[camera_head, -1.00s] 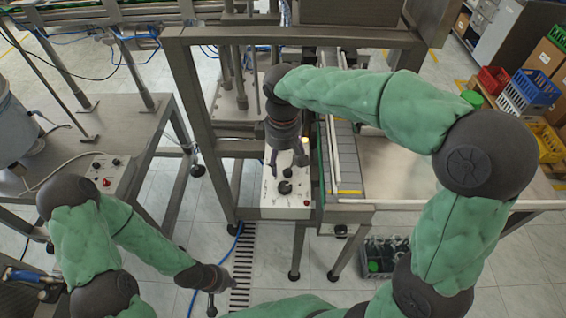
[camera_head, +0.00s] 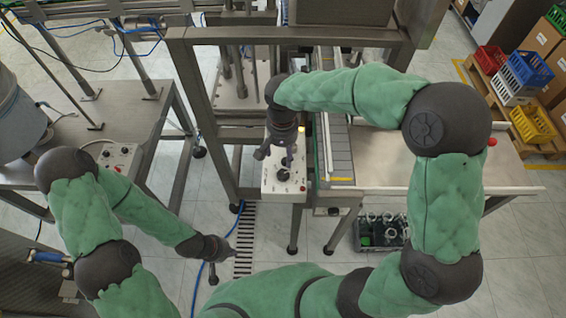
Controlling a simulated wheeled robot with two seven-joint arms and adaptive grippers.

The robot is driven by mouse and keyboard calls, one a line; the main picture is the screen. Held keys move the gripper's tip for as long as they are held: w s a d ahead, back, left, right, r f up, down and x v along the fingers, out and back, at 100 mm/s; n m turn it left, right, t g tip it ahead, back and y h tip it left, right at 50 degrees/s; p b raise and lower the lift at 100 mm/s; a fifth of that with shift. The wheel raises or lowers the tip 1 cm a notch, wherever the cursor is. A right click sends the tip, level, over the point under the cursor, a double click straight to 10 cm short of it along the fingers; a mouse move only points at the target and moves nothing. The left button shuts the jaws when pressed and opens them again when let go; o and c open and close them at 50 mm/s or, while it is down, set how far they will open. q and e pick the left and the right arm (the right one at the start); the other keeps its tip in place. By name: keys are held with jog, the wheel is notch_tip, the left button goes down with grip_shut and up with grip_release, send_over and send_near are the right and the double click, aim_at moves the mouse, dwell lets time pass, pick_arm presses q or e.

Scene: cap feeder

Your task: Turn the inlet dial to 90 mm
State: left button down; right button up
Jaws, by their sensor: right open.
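A pale control box (camera_head: 271,190) hangs on the front of the machine frame at the centre. A black dial (camera_head: 284,175) shows on its top panel, with another small dark control (camera_head: 283,188) just in front of it. I cannot read any scale or mark on them. My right gripper (camera_head: 275,157) points down over the back of the panel. Its fingers are spread, empty, and close behind the dial; contact cannot be told. It hides the back of the panel. My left gripper (camera_head: 213,275) hangs low at the left, far from the box; its fingers are too small to judge.
A conveyor (camera_head: 340,155) runs right beside the box, with a metal table (camera_head: 390,172) further right. A second control box (camera_head: 118,157) sits on the left table. A dark crate (camera_head: 382,232) stands on the floor. Frame posts stand close behind my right gripper.

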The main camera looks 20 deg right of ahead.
aim_at(283, 174)
jog(key=f+m, duration=0.1)
jog(key=f, duration=0.2)
jog(key=f+m, duration=0.1)
jog(key=f, duration=0.3)
jog(key=f+m, duration=0.1)
jog(key=f, duration=0.3)
jog(key=shift+s+f, duration=0.15)
jog(key=shift+s, duration=0.1)
jog(key=c, duration=1.2)
